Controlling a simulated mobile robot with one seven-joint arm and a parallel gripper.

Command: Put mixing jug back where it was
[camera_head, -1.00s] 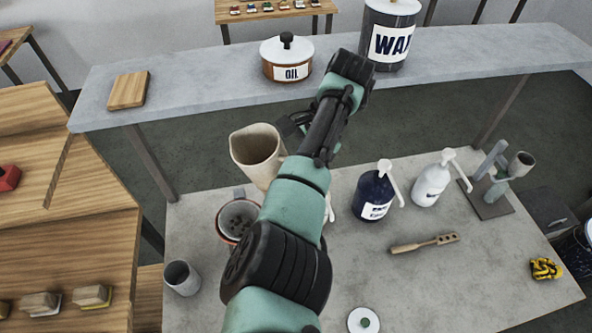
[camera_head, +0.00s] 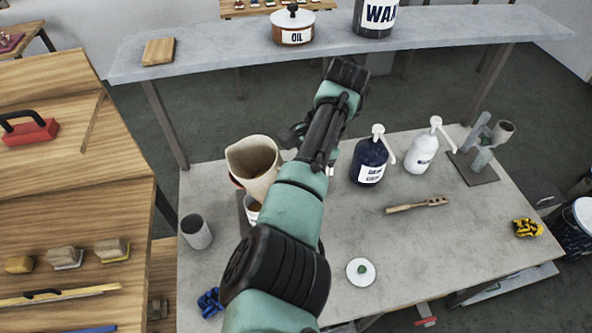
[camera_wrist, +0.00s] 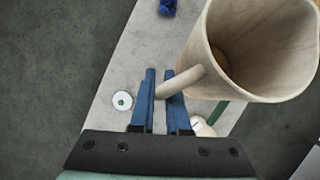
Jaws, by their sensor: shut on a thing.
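The mixing jug (camera_head: 253,160) is a beige open-topped jug, held in the air over the left part of the grey worktable (camera_head: 330,215). My gripper (camera_wrist: 160,75) is shut on the jug's handle, with a blue finger on each side. In the head view the arm hides most of the gripper and the jug's right side. A pot (camera_head: 252,206) shows partly below the jug, mostly hidden by the jug and arm.
A grey cup (camera_head: 196,231) stands left of the pot. A dark pump bottle (camera_head: 370,162), a white pump bottle (camera_head: 421,152) and a wooden paddle (camera_head: 418,204) are to the right. A white lid (camera_head: 360,271) lies near the front. A raised shelf (camera_head: 225,48) runs behind.

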